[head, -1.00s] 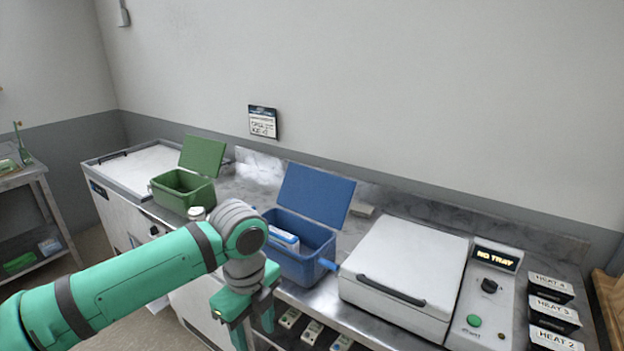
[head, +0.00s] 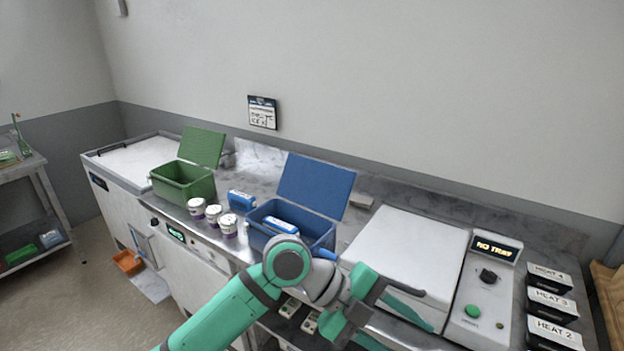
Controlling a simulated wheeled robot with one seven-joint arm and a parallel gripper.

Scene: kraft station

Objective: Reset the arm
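My gripper (head: 412,338) is in the lower middle of the head view, in front of the white lidded machine. Its two green fingers point right and stand apart, with nothing visible between them. My green arm reaches up from the bottom edge, and its wrist hides part of the counter's front edge near the blue box (head: 322,237). The blue box stands open with its lid up and holds a blue-and-white pack (head: 281,226).
A green open box (head: 184,187), several white cups (head: 213,215) and a blue pack (head: 241,200) stand on the counter left of the blue box. The white machine (head: 405,255) reads "NO TRAY". Labelled HEAT blocks (head: 554,306) stand at right. Floor at left is mostly clear.

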